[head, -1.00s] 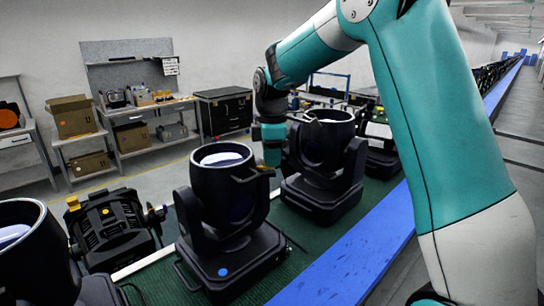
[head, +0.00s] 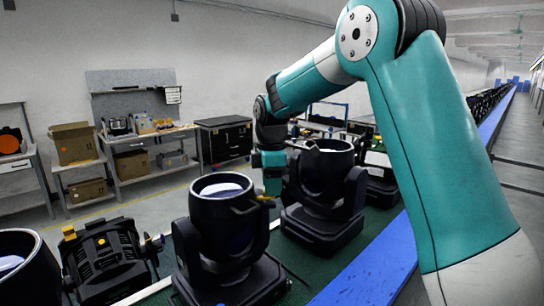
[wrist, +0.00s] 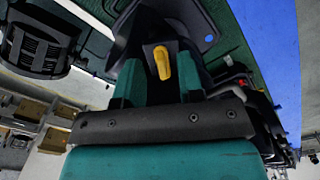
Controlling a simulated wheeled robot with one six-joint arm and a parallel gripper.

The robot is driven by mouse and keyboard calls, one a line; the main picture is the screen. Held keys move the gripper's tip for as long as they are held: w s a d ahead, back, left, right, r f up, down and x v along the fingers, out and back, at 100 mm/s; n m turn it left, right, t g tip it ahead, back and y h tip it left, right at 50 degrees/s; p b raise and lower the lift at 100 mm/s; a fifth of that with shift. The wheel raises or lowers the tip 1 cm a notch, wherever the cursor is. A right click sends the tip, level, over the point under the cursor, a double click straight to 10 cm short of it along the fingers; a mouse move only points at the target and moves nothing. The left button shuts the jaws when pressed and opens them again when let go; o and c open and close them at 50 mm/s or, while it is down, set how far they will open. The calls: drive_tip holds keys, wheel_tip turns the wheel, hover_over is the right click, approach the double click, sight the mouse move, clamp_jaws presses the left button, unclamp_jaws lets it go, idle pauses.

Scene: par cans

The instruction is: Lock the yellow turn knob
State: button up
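The yellow turn knob (head: 265,198) sits on the right side of a black moving-head light (head: 221,228) on the green conveyor. In the wrist view the knob (wrist: 162,62) is elongated and points along the picture's vertical. My gripper (head: 272,182) reaches down from above to the knob. In the wrist view its two teal fingers (wrist: 158,74) are apart, one on each side of the knob, with gaps showing. I cannot tell how deep the knob lies between the fingertips.
Another black light (head: 323,195) stands just behind on the conveyor. A black fixture (head: 107,262) lies at left, with another light (head: 22,270) at the near left corner. A blue rail (head: 375,270) runs along the right. Workbenches with boxes (head: 72,143) stand behind.

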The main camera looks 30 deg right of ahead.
wheel_tip(320, 180, up, 17)
drive_tip(key=b, duration=0.2)
drive_tip(key=shift+f, duration=0.2)
drive_tip(key=s+a+f+m+y+b, duration=0.1)
drive_tip(key=s+a+f+m+b, duration=0.1)
drive_tip(key=s+a+f, duration=0.4)
drive_tip(key=s+a+f+m+y+b, duration=0.1)
drive_tip(key=s+a+f+m+b, duration=0.1)
drive_tip(key=s+a+f, duration=0.4)
drive_tip(key=s+a+f+m+y+b, duration=0.2)
drive_tip(key=s+a+f+b, duration=0.2)
drive_tip(key=s+f, duration=0.9)
drive_tip(key=s+a, duration=0.3)
drive_tip(key=s, duration=0.1)
drive_tip(key=shift+s+f, duration=0.25)
drive_tip(key=shift+a, duration=0.1)
